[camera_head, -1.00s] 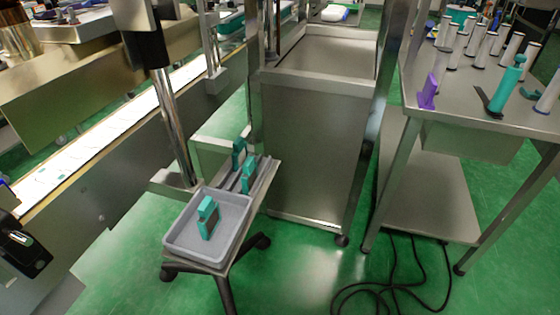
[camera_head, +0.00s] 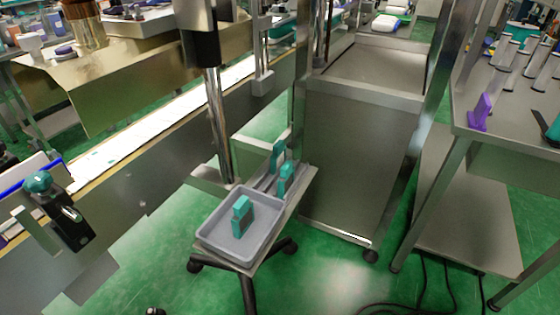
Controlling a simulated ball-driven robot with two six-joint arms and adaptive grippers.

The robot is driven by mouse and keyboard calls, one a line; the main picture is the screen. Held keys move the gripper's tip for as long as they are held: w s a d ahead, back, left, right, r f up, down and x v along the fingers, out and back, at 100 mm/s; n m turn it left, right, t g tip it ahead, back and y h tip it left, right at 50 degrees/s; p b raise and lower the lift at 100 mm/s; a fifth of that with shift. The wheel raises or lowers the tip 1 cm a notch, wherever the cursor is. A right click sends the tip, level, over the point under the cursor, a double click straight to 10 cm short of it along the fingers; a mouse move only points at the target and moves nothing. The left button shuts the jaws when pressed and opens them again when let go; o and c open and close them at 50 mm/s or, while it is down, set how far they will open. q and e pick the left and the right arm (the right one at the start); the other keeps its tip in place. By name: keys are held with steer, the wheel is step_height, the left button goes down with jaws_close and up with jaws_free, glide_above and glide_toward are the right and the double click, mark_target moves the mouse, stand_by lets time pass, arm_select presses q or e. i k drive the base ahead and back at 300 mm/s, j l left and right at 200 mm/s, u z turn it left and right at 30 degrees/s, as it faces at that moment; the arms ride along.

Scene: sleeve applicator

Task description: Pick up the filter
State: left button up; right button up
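No part is plainly marked as the filter, and I cannot tell which one it is. A teal and dark block (camera_head: 242,217) stands upright in a shallow grey tray (camera_head: 215,246) on a small wheeled stand near the middle. Two similar teal pieces, one nearer (camera_head: 286,178) and one farther (camera_head: 277,156), stand on the stand's metal top behind the tray. Several pale upright cylinders, one of them here (camera_head: 502,52), stand on the metal table at the right. Neither of my grippers shows in the head view.
A conveyor line (camera_head: 150,136) runs along the left, with a black clamp with a teal knob (camera_head: 66,213) beside it. A purple holder (camera_head: 480,112) sits on the right-hand table (camera_head: 500,140). Green floor is open in front.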

mark_target(279, 156)
steer(key=l+z, duration=0.75)
steer(key=i+j, duration=0.05)
steer(key=j, duration=0.05)
